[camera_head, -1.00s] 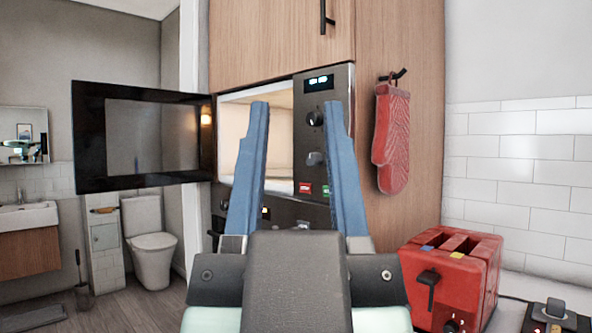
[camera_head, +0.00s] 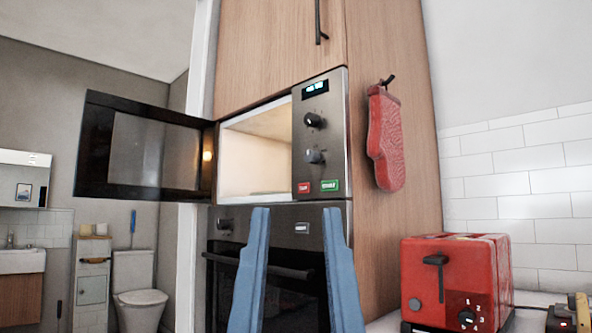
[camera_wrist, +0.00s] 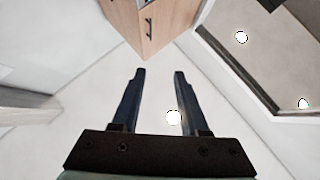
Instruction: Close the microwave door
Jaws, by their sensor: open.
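The microwave (camera_head: 322,135) is built into a wooden cabinet and its lit cavity (camera_head: 255,160) is exposed. Its black-framed door (camera_head: 145,150) with a dark window stands wide open, swung out to the left on its left-side hinge. My gripper (camera_head: 298,212) is open, with two blue fingers pointing up in front of the oven, below and right of the door. Nothing is between the fingers and they appear apart from the door. In the wrist view my gripper (camera_wrist: 154,72) is also open and empty; the door cannot be clearly made out there.
An oven (camera_head: 270,265) with a bar handle sits below the microwave. A red mitt (camera_head: 385,140) hangs on the cabinet side. A red toaster (camera_head: 455,280) stands on the counter at right. A toilet (camera_head: 138,300) and sink (camera_head: 22,262) are in the room behind the door.

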